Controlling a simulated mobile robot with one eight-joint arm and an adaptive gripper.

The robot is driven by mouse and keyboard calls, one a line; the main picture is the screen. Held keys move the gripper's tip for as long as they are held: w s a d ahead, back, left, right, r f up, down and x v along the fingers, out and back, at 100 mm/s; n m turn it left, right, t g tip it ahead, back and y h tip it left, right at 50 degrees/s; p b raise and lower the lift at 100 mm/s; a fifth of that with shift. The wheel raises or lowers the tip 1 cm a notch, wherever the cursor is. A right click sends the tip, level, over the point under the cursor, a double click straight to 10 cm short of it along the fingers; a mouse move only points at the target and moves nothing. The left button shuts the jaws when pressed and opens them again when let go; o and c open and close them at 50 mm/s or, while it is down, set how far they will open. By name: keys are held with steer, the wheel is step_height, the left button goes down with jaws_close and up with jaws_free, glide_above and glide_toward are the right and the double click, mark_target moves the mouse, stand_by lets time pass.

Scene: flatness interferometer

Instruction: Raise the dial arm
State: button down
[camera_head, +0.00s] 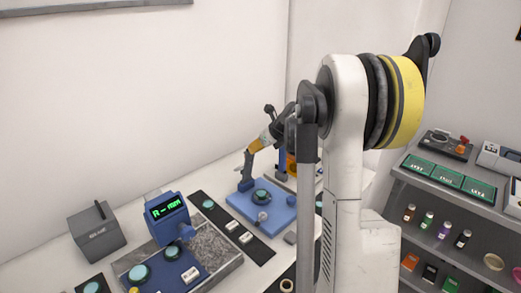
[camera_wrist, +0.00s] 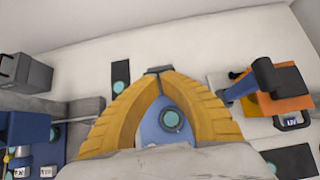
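My gripper (camera_head: 253,149) hangs above the blue platform (camera_head: 243,204), close to the top of a short dark blue post (camera_head: 246,172) at the platform's back left. I cannot tell if they touch. In the wrist view its yellow fingers (camera_wrist: 158,71) curve together at the tips, with nothing clearly held. Between them shows the blue platform with a round teal-faced disc (camera_wrist: 172,119). A blue unit with a green-lit display (camera_head: 166,212) stands at left over a granite slab (camera_head: 220,245). I cannot tell which part is the dial arm.
A grey box (camera_head: 97,232) stands at the far left of the white bench. An orange and blue device (camera_wrist: 282,88) stands right of my gripper. Dark strips with teal discs lie between stations. A grey shelf unit (camera_head: 455,198) with small bottles is at right.

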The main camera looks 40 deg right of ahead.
steer(key=shift+w+r, duration=0.15)
steer(key=shift+w, duration=0.55)
steer(key=shift+s, duration=0.1)
